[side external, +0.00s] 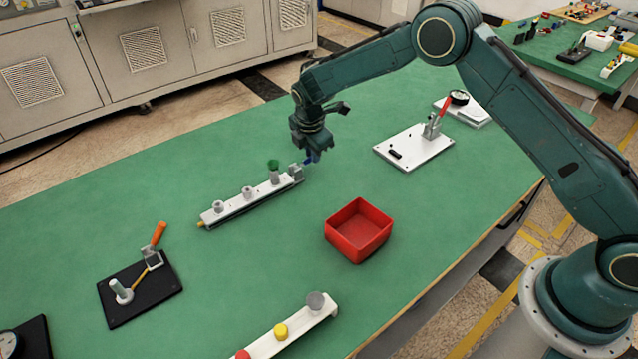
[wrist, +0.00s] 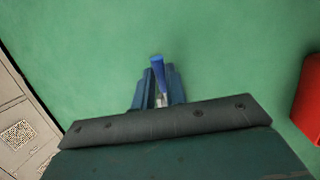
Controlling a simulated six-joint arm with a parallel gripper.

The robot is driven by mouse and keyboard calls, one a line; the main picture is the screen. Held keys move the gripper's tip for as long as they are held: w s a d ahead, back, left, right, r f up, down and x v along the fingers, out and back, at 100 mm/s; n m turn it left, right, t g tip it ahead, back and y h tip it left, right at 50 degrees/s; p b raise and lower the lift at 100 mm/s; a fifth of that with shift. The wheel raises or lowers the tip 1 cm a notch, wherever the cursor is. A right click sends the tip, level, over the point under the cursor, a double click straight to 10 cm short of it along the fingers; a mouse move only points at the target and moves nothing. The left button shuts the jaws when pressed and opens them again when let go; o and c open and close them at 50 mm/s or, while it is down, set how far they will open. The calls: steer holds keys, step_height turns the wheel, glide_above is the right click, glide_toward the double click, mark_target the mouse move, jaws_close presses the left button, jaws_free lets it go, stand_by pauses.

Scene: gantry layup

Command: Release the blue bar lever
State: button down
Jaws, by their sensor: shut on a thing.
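The blue bar lever (side external: 315,157) is at the right end of a pale bar fixture (side external: 240,207) on the green table. In the side view my gripper (side external: 312,155) is over that end, pointing down, and covers most of the lever. In the wrist view the blue lever (wrist: 157,67) stands between the two fingers of my gripper (wrist: 157,85), its tip showing beyond them. My gripper is shut on the lever. The lever's lower part and its pivot are hidden by the gripper.
A red open bin (side external: 358,248) stands to the right of the fixture. A white plate with a red-handled clamp (side external: 414,147) is farther right. A black plate with an orange-handled clamp (side external: 140,300) is at left. A pale rail with coloured knobs (side external: 300,326) lies in front.

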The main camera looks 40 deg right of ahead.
mark_target(306, 163)
steer(key=shift+a+r+h, duration=0.45)
steer(key=shift+a+h, duration=0.05)
steer(key=shift+h, duration=0.6)
steer(key=shift+a+r+n+h, duration=0.15)
steer(key=shift+a+r+h, duration=0.25)
steer(key=shift+h, duration=0.55)
steer(key=shift+a+r+n+h, duration=0.15)
steer(key=shift+a+h, duration=0.3)
steer(key=shift+h, duration=0.5)
steer(key=c, duration=1.4)
jaws_free()
steer(key=shift+c, duration=0.2)
steer(key=shift+d, duration=0.2)
